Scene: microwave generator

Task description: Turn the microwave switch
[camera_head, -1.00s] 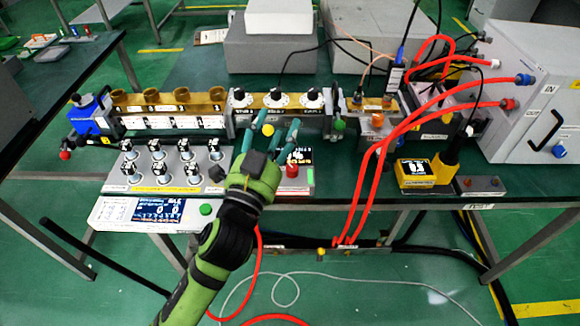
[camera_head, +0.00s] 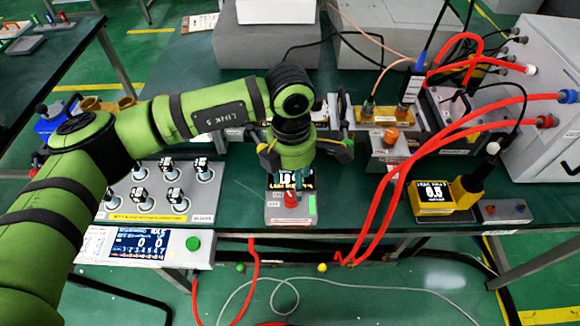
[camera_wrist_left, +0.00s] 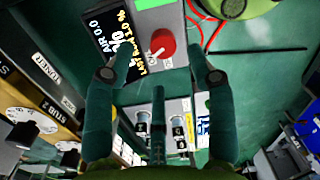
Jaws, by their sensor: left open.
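A red switch knob (camera_head: 291,199) sits on a small grey box (camera_head: 276,213) with a dark display (camera_head: 284,181) near the table's front edge. My left gripper (camera_head: 296,184) points down over this box, just behind the knob in the head view, and its arm covers part of the bench. In the left wrist view the red knob (camera_wrist_left: 163,43) lies between the spread green fingers of my left gripper (camera_wrist_left: 158,62). The fingers are open, with space visible on both sides of the knob. I cannot tell how high the fingertips are. My right gripper is not in view.
Several small knobs stand on a grey panel (camera_head: 150,216) at the left, with a button-and-screen unit (camera_head: 145,243) in front. Red cables (camera_head: 382,190) and a yellow meter (camera_head: 433,194) lie to the right. A large grey cabinet (camera_head: 540,110) stands at far right.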

